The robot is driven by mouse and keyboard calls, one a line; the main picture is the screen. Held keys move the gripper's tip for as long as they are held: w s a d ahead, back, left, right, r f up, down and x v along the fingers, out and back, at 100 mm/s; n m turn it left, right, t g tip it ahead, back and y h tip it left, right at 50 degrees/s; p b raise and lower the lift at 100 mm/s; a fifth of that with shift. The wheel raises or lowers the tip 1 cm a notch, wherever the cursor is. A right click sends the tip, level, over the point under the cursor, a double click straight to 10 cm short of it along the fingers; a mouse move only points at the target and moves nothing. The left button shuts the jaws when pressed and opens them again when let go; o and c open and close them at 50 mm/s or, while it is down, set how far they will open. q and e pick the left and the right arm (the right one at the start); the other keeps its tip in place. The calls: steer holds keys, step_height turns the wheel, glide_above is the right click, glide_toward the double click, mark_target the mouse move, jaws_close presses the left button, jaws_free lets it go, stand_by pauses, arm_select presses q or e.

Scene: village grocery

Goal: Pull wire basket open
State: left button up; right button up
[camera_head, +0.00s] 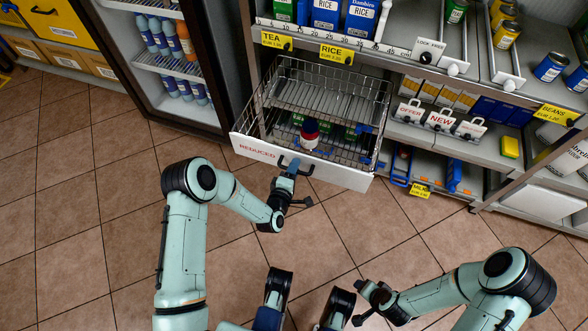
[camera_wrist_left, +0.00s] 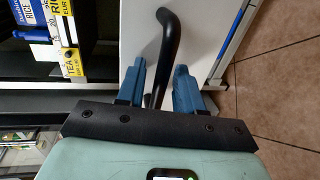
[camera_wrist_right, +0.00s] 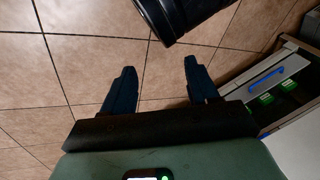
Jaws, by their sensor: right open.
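The wire basket (camera_head: 345,143) stands out from the shelf unit at floor level, with a white front panel (camera_head: 335,172) marked REDUCED. A dark bottle with a red and white label (camera_head: 309,134) and some green items lie inside. A black bar handle (camera_wrist_left: 171,40) is on the panel. My left gripper (camera_head: 289,172) is at this handle, its blue fingers (camera_wrist_left: 160,82) on either side of the bar and closed in on it; exact contact is hard to see. My right gripper (camera_head: 360,304) is open and empty above the floor tiles, away from the basket.
A glass-door fridge with bottles (camera_head: 174,45) stands to the left of the basket. Shelves with rice packs (camera_head: 326,14) and cans (camera_head: 550,67) are above and right. The tiled floor (camera_head: 75,205) before the panel is clear.

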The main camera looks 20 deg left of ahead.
arm_select(q)
steer(key=p+v, duration=0.2)
steer(key=v, duration=1.1)
steer(key=shift+s+p, duration=0.2)
steer(key=shift+p, duration=0.15)
arm_select(e)
steer(key=shift+g+y, duration=0.3)
steer(key=shift+g, duration=0.3)
steer(key=s+r, duration=0.1)
steer(key=s+a+r, duration=0.2)
steer(key=s, duration=0.1)
